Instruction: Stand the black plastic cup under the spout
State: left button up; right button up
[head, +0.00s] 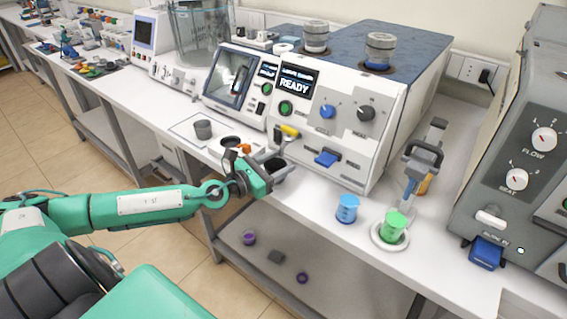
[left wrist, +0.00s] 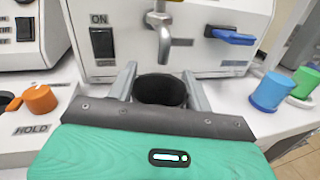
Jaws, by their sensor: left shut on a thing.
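My left gripper (head: 268,170) is shut on the black plastic cup (head: 279,165), near the front edge of the bench and in front of the white machine. In the left wrist view the cup (left wrist: 160,90) is upright between the two grey fingers, its dark opening facing up. The metal spout (left wrist: 164,38) hangs from the machine just beyond and above the cup. I cannot tell whether the cup is directly beneath it or touches the bench. In the head view a yellow handle (head: 290,131) shows above the cup. My right gripper is not in view.
The white machine (head: 385,142) shows READY. A blue cup (head: 347,208) and a green cup (head: 393,225) stand to the right. An orange knob (left wrist: 40,99) marked HOLD is left of my gripper.

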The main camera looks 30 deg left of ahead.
pick_arm(q)
jog(key=shift+p+x, duration=0.3)
jog(key=shift+x, duration=0.75)
jog(key=shift+f, duration=0.7)
jog(key=shift+f+b, duration=0.1)
jog(key=shift+b, duration=0.2)
jog(key=o, duration=1)
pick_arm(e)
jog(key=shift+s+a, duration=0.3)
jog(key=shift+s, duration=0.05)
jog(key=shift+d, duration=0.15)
